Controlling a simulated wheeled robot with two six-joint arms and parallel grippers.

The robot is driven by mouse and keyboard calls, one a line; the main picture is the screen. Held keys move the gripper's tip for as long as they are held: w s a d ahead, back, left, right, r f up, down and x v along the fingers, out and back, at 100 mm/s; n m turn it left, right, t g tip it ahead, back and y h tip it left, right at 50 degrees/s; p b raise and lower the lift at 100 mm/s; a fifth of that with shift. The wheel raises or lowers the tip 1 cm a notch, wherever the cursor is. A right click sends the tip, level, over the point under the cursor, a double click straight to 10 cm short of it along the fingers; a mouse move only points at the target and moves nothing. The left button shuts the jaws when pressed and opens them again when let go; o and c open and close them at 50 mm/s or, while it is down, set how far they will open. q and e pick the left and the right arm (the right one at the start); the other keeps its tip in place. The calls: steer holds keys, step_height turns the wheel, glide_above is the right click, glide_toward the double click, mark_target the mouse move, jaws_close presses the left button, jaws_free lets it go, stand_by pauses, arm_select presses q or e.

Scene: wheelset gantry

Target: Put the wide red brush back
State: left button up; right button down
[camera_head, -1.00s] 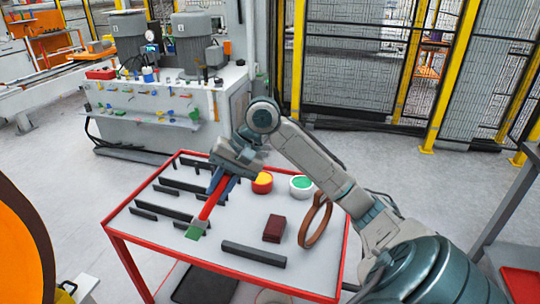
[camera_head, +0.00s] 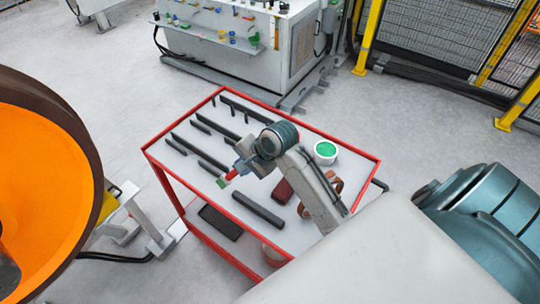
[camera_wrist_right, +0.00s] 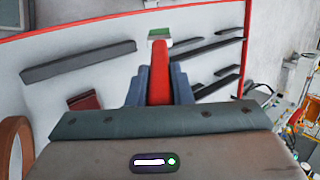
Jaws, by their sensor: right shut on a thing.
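The brush (camera_head: 231,175) has a red handle and a pale, green-ended head. My right gripper (camera_head: 241,167) is shut on its handle and holds it over the red-edged table (camera_head: 350,151). In the right wrist view the red handle (camera_wrist_right: 159,72) lies between the two blue-grey fingers (camera_wrist_right: 159,92), with the green and white head pointing away. Several black bars (camera_head: 200,150) are fixed on the white tabletop, with gaps between them. I cannot tell whether the brush touches the top. My left gripper is not in view.
A white pot with green contents (camera_head: 325,152) stands at the table's right. A dark red block (camera_head: 283,191) and a brown ring (camera_head: 334,182) are partly behind my arm. A long black bar (camera_head: 248,209) lies in front. A large orange wheel (camera_head: 35,190) stands left.

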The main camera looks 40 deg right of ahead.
arm_select(q)
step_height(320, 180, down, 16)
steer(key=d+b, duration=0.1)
steer(key=b, duration=1.5)
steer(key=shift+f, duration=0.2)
arm_select(e)
steer(key=w+d+f, duration=0.2)
steer(key=d, duration=0.5)
steer(key=w+d+f, duration=0.2)
steer(key=d+f, duration=0.1)
steer(key=d, duration=0.5)
steer(key=shift+d, duration=0.25)
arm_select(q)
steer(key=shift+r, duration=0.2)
arm_select(e)
steer(key=shift+f, duration=0.15)
steer(key=c, duration=1.3)
jaws_free()
steer(key=shift+f, duration=0.1)
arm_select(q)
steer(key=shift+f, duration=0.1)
